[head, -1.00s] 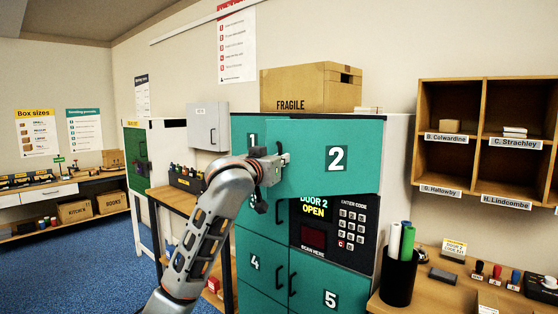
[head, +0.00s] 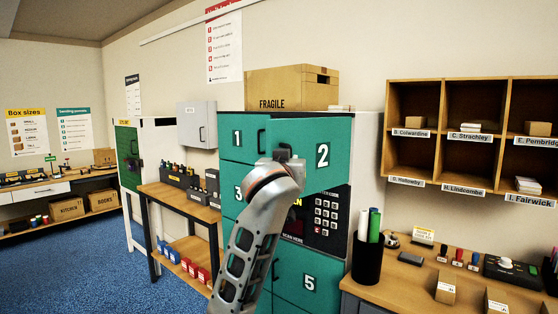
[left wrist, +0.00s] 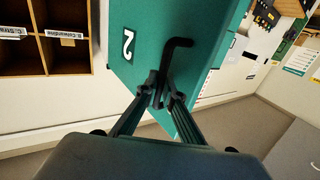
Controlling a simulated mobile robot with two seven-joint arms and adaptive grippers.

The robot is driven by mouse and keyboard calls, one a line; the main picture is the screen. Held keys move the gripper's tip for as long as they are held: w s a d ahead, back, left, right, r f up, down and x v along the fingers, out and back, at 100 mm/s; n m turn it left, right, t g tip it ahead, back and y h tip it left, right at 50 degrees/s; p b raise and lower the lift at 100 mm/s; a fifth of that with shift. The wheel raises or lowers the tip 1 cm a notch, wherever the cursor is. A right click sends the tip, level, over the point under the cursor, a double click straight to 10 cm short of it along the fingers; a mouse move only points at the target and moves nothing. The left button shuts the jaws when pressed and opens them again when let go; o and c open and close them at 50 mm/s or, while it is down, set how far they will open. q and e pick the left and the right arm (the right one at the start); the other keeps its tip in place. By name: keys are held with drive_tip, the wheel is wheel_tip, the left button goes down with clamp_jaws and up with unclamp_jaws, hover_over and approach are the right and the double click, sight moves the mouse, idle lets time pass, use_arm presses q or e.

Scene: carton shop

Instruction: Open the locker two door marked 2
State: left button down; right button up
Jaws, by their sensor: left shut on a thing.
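The teal door marked 2 (head: 335,135) is at the top right of the locker, and its panel stands a little out from the locker front. It also shows in the left wrist view (left wrist: 150,30), with its black bent handle (left wrist: 180,43). My left gripper (left wrist: 163,92) is shut on the lower part of that handle. In the head view my left gripper (head: 288,156) is at the door's left part, and my arm hides the handle. The keypad panel (head: 325,215) is below the door, its display mostly hidden by my arm. My right gripper is not in view.
A FRAGILE carton (head: 290,88) sits on the locker top. A black cup of rolls (head: 367,255) stands on the bench (head: 400,285) at right. A wooden side table (head: 180,197) is at left. Blue floor is open at lower left.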

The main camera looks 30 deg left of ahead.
use_arm(q)
drive_tip(key=s+d+y, duration=0.1)
drive_tip(key=d, duration=0.5)
drive_tip(key=shift+d+n, duration=0.2)
drive_tip(key=shift+n, duration=0.2)
drive_tip(key=shift+s+f, duration=0.1)
drive_tip(key=c, duration=2.5)
unclamp_jaws()
